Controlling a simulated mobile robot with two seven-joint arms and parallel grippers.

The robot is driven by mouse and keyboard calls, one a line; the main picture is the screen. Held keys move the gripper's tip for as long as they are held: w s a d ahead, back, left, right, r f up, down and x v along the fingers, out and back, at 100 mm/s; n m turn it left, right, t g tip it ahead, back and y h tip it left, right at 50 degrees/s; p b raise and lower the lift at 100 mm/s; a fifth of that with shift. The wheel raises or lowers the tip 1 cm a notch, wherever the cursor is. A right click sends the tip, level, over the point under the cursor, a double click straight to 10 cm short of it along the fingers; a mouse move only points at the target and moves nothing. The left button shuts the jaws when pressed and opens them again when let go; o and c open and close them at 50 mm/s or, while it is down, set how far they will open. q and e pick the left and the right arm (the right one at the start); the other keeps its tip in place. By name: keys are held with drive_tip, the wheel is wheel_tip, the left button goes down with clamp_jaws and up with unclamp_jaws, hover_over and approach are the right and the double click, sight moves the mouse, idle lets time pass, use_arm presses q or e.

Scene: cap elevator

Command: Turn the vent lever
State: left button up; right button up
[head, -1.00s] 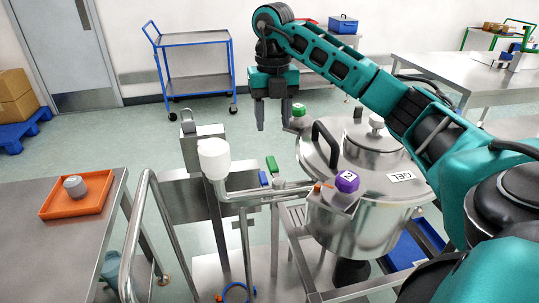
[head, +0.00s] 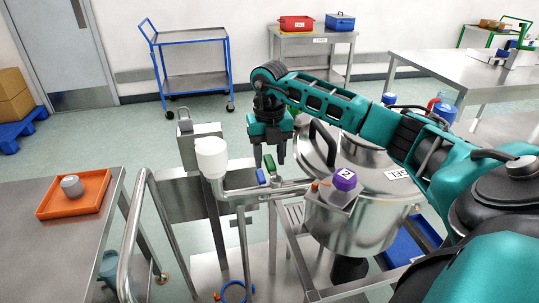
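A small green lever (head: 270,162) and a small blue lever (head: 261,177) stand on the steel pipework beside the tank. No label shows which is the vent lever. My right gripper (head: 269,157) reaches in from the right and points down at the green lever. Its two fingers are apart, with the green lever showing between or just beyond them. I cannot tell whether they touch it. The blue lever is just below and left of the fingertips. My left gripper is not in view.
A steel tank (head: 352,215) with a black handle and a purple knob (head: 344,179) stands right of the levers. A white funnel (head: 212,157) and curved rail (head: 135,225) are to the left. An orange tray (head: 52,208) holds a grey cap (head: 72,186).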

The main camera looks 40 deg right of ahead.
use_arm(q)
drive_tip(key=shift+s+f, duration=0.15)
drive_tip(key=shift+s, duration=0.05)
use_arm(e)
clamp_jaws()
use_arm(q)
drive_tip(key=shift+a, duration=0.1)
